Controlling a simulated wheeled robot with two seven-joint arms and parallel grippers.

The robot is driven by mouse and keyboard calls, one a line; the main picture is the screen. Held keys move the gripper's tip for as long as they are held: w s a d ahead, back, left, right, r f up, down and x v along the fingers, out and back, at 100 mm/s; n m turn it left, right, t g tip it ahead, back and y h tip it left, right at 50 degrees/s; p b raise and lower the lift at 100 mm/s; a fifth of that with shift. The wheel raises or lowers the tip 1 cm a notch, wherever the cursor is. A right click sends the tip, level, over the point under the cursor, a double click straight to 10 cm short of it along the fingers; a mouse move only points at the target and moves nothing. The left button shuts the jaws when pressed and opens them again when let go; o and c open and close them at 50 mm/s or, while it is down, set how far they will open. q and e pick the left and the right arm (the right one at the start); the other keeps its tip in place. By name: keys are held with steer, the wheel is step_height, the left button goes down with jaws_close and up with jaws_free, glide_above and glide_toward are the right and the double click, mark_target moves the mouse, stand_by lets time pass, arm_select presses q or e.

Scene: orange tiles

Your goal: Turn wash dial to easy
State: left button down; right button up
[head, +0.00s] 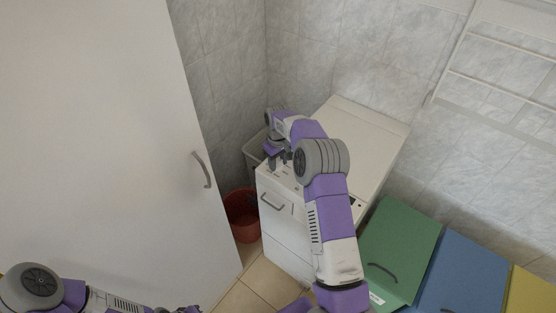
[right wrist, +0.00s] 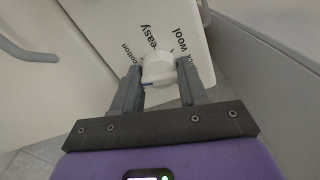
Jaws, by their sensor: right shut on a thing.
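The white washing machine (head: 365,130) stands against the tiled wall in the head view. My right gripper (head: 275,158) is at the left end of its top front edge. In the right wrist view the white round wash dial (right wrist: 158,67) sits between the fingers of my right gripper (right wrist: 158,82), which is shut on it. A small blue mark shows at the dial's lower left. In the head view the dial is hidden by my gripper. Only a bit of my left gripper (head: 190,309) shows at the bottom edge.
A tall white cabinet door (head: 120,130) with a grey handle fills the left. A red bucket (head: 243,216) stands on the floor between it and the machine. Green (head: 402,240), blue (head: 465,278) and yellow (head: 530,295) panels stand at the right. A white rack (head: 500,75) hangs on the wall.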

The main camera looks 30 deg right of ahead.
steer(key=m+p, duration=0.1)
steer(key=m, duration=0.2)
steer(key=shift+r+m, duration=0.1)
steer(key=shift+m, duration=0.3)
steer(key=m, duration=0.4)
steer(key=shift+m+p, duration=0.3)
steer(key=shift+p, duration=0.1)
steer(key=m, duration=0.4)
steer(key=shift+p, duration=0.4)
steer(key=shift+m, duration=2.2)
steer(key=shift+p, duration=0.3)
steer(key=o, duration=1.1)
steer(key=shift+c, duration=0.2)
